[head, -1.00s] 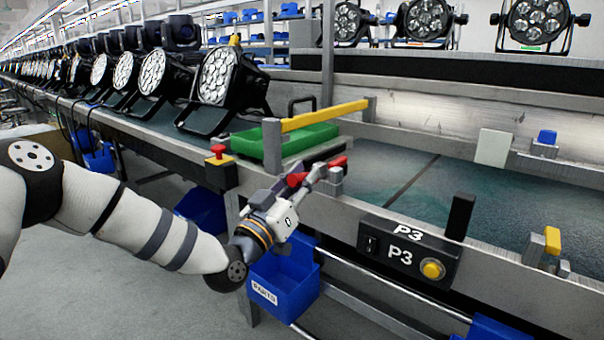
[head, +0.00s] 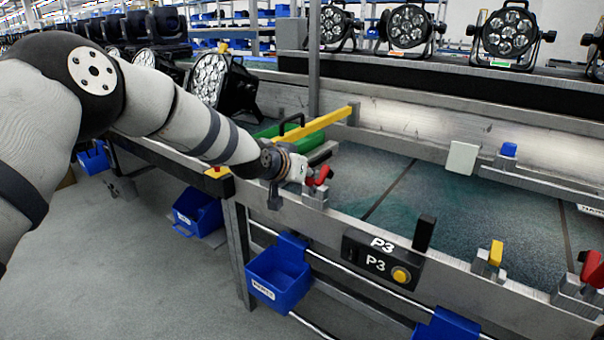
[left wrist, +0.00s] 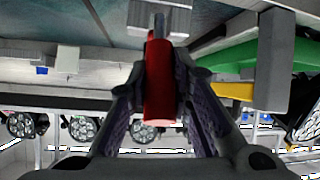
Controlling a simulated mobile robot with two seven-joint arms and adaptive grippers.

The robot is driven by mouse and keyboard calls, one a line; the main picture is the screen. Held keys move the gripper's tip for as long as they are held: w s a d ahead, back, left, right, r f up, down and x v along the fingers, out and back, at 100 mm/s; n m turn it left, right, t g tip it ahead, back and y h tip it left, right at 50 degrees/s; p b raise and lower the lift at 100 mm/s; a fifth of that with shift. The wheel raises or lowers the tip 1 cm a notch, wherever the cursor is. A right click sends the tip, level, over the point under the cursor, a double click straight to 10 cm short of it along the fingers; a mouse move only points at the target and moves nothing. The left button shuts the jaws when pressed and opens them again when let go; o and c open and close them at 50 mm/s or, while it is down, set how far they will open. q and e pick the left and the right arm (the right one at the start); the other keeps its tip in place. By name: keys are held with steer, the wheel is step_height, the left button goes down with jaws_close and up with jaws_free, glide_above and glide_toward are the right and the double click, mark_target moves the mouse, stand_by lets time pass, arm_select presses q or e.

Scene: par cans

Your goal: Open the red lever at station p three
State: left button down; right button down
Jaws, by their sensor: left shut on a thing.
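The red lever (head: 323,174) sits on a grey metal bracket (head: 315,197) on the conveyor's front rail, left of the P3 control box (head: 382,263). My left gripper (head: 306,174) is shut on the red lever from the left, and my arm partly hides it in the head view. In the left wrist view, the lever (left wrist: 160,85) lies between the two fingers of my left gripper (left wrist: 162,105), with its grey pivot mount (left wrist: 158,22) at the top. My right gripper is in neither view.
A yellow bar (head: 325,122) and a green block (head: 275,131) stand just behind my left gripper. Another red lever (head: 592,268) is at the far right. A black post (head: 424,232) and yellow block (head: 496,253) rise from the rail. Blue bins (head: 279,274) hang below.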

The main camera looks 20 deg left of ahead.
arm_select(q)
steer(key=shift+w+d+r+g+y, duration=0.2)
steer(key=shift+w+d+g+y, duration=0.1)
steer(key=shift+w+g, duration=0.4)
steer(key=shift+s, duration=0.1)
steer(key=c, duration=1.4)
jaws_free()
steer(key=shift+r, duration=0.1)
steer(key=v, duration=1.2)
steer(key=shift+a, duration=0.1)
